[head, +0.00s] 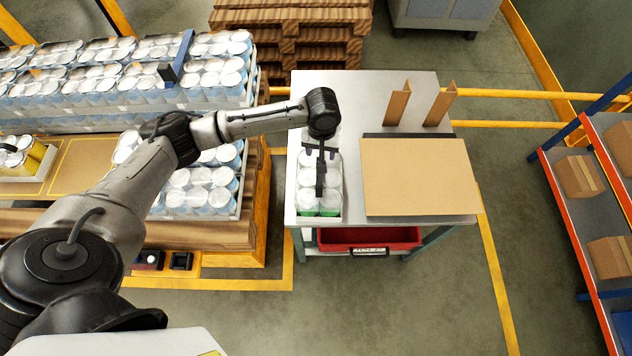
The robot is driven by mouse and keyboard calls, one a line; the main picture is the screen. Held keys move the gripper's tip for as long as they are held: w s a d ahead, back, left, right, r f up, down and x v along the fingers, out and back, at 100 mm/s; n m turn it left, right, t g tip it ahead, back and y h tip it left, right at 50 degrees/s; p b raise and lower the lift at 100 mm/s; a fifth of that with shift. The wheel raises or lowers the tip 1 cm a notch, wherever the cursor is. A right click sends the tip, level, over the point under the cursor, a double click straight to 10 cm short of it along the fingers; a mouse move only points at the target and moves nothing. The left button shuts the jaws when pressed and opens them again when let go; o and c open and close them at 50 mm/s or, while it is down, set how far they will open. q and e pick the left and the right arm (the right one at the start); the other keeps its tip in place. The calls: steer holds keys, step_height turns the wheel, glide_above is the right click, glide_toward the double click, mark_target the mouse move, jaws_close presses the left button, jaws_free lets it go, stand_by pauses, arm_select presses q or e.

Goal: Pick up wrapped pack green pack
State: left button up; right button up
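The green pack (331,205) is a block of white-lidded cans with green showing at its near end. It stands near the left edge of the grey work table (298,185). My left arm reaches in from the left, and its wrist is above the far part of the pack. My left gripper (320,180) points down over the middle of the pack and hides part of it. I cannot tell whether its fingers are apart or touch the pack. My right gripper is not in view.
A brown cardboard sheet (420,178) lies on the table right of the pack, with two upright brown angle pieces (440,105) behind. A red bin (368,238) sits below. Stacked can packs (200,190) stand left; shelves with boxes (578,176) stand right.

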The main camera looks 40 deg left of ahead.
mark_target(319, 181)
arm_select(q)
steer(key=shift+n, duration=0.9)
step_height(319, 181, down, 9)
steer(key=shift+r, duration=0.2)
steer(key=f, duration=0.3)
steer(key=shift+w+a+f, duration=0.1)
steer(key=shift+a+f, duration=0.2)
steer(key=shift+f, duration=0.8)
steer(key=shift+c, duration=0.3)
jaws_close()
